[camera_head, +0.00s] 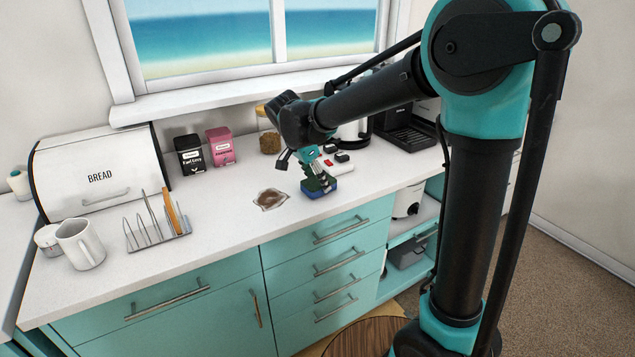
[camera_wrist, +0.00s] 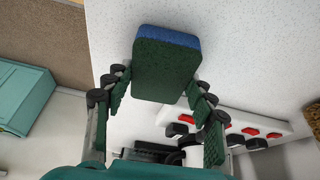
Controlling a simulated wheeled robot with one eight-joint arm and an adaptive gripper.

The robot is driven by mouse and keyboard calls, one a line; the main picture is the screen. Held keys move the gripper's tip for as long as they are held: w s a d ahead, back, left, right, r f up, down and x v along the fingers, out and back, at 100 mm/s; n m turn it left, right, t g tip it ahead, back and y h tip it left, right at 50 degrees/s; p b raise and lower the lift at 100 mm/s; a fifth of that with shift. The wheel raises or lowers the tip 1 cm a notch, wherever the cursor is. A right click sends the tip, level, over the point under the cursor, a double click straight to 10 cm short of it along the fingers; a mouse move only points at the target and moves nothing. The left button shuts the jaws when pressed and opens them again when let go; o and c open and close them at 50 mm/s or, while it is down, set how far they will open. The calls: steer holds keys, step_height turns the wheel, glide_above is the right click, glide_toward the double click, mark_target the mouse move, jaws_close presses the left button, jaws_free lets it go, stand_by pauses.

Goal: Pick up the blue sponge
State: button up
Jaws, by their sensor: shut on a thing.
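The blue sponge (camera_head: 319,188) has a dark green scouring side and is at my gripper's fingertips, over the counter near its front edge in the head view. In the wrist view the sponge (camera_wrist: 167,68) sits between the two fingers, its green face toward the camera and its blue layer on the far side. My gripper (camera_head: 316,176) is shut on the sponge, with one finger on each side; it also shows in the wrist view (camera_wrist: 160,85). I cannot tell whether the sponge touches the counter.
A power strip (camera_wrist: 250,130) with red switches lies close behind. A toast rack (camera_head: 158,235), mug (camera_head: 80,245), bread bin (camera_head: 98,172) and two tins (camera_head: 220,147) stand left. The front counter is clear.

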mark_target(317, 181)
step_height(317, 181, up, 20)
stand_by(0.4)
steer(key=shift+o, duration=0.6)
steer(key=shift+r, duration=0.1)
